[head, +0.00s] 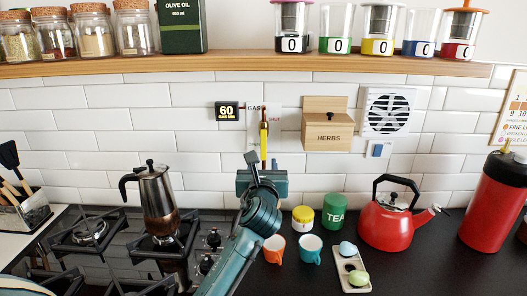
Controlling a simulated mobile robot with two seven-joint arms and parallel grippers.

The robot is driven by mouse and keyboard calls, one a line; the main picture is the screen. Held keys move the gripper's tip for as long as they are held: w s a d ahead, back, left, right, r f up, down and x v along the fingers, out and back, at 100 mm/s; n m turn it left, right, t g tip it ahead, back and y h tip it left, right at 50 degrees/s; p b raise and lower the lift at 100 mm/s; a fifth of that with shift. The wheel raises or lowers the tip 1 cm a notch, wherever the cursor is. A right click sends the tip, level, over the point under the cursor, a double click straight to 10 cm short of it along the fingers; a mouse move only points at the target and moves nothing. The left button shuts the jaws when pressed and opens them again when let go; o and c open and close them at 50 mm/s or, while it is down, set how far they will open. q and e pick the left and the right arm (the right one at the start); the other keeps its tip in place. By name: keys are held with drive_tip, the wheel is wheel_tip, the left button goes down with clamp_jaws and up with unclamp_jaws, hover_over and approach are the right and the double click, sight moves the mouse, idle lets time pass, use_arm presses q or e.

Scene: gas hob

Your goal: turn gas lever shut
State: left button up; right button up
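The gas lever (264,135) is a yellow handle on the wall, upright against a pale plate marked GAS (254,112). Its lower part is close to my gripper. My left gripper (263,171) is just below the lever in the picture, with its teal body and wrist facing me. The body hides most of the fingers, so I cannot tell if they are open or touch the lever. My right gripper is not in view.
A black display (227,111) reading 60 is left of the plate, and a wooden HERBS box (326,130) is right. A moka pot (157,205) stands on the hob. Cups (310,248), a green TEA tin (333,212) and a red kettle (386,222) stand on the counter.

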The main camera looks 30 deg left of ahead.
sight(264, 147)
use_arm(q)
drive_tip(key=x, duration=1)
drive_tip(key=shift+c, duration=0.6)
clamp_jaws()
